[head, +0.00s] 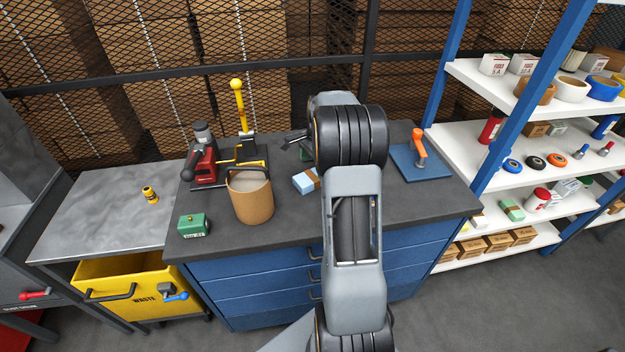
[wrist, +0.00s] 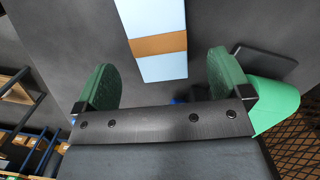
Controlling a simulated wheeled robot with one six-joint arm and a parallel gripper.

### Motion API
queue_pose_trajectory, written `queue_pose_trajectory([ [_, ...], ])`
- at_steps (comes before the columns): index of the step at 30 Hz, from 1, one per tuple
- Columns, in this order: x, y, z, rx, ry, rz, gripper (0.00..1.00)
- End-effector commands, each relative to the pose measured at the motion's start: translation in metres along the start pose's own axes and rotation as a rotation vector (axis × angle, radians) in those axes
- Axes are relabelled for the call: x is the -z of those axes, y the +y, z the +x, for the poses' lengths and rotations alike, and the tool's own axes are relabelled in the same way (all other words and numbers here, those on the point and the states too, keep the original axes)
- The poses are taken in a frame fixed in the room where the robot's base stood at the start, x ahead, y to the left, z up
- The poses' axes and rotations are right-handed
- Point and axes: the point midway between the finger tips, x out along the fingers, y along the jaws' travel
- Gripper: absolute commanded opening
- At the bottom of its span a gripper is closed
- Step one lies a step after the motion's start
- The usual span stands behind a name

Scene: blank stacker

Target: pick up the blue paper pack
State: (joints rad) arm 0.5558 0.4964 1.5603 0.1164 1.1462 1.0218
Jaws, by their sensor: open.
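The blue paper pack (head: 302,183) is a light blue block with a brown band. It lies on the dark top of the blue drawer bench, its right part hidden behind my arm in the head view. In the wrist view the pack (wrist: 158,18) runs down from the top edge, its brown band crossing it. My gripper (wrist: 162,68) is open, with green pads on either side of the pack's near end. The pack lies between the pads in the picture; I cannot tell how far beyond them it is. My arm mostly hides my gripper in the head view.
A brown bin (head: 251,200) stands left of the pack. A blue plate with an orange handle (head: 420,160) is right of my arm. White shelves (head: 530,140) stand at right.

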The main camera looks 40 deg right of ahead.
Motion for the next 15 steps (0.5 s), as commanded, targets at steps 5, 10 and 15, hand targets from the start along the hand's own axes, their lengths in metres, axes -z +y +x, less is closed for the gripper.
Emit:
queue_pose_trajectory([
  [5,-0.002,0.001,0.015,-0.003,-0.002,-0.001,0.96],
  [10,-0.004,0.002,0.039,-0.002,-0.001,0.0,0.96],
  [15,-0.004,0.002,0.051,0.0,0.0,0.0,0.96],
])
